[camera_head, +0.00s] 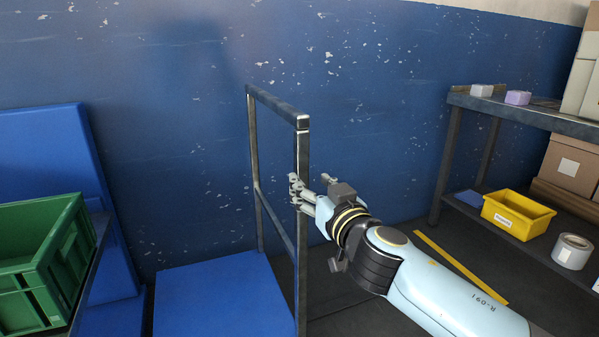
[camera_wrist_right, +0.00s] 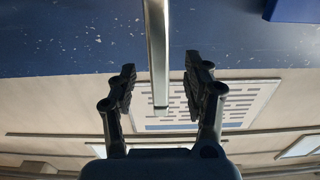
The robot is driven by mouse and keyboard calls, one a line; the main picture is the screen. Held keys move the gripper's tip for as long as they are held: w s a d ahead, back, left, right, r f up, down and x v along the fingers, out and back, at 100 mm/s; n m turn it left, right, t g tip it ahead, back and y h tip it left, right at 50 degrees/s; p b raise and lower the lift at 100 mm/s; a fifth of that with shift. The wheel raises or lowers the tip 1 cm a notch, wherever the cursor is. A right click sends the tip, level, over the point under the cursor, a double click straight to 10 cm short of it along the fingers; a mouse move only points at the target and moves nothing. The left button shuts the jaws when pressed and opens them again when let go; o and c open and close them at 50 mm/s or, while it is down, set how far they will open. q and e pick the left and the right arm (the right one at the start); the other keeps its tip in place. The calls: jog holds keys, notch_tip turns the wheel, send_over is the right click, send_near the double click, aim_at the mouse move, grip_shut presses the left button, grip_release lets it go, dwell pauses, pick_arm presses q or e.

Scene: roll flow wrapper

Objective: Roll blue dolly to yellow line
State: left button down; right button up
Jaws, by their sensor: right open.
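The blue dolly (camera_head: 215,295) stands on the floor at the lower middle of the head view, with a flat blue deck and an upright metal frame handle (camera_head: 276,102). My right gripper (camera_head: 298,192) is at the near right post of that handle. In the right wrist view the open fingers (camera_wrist_right: 158,85) stand on both sides of a metal post (camera_wrist_right: 157,45), with gaps visible beside it. The yellow line (camera_head: 460,266) lies on the dark floor to the right, partly hidden behind my right arm. My left gripper is not in view.
A green crate (camera_head: 65,262) sits on a surface at the left, beside blue panels (camera_head: 50,150). At the right, a metal shelf (camera_head: 520,113) holds small boxes, a yellow bin (camera_head: 518,225) and a white roll (camera_head: 572,252). A blue wall (camera_head: 380,80) closes the back.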

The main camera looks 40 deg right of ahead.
aim_at(304, 176)
jog(key=x, duration=0.6)
jog(key=shift+w+d, duration=0.15)
jog(key=shift+d, duration=0.05)
grip_shut()
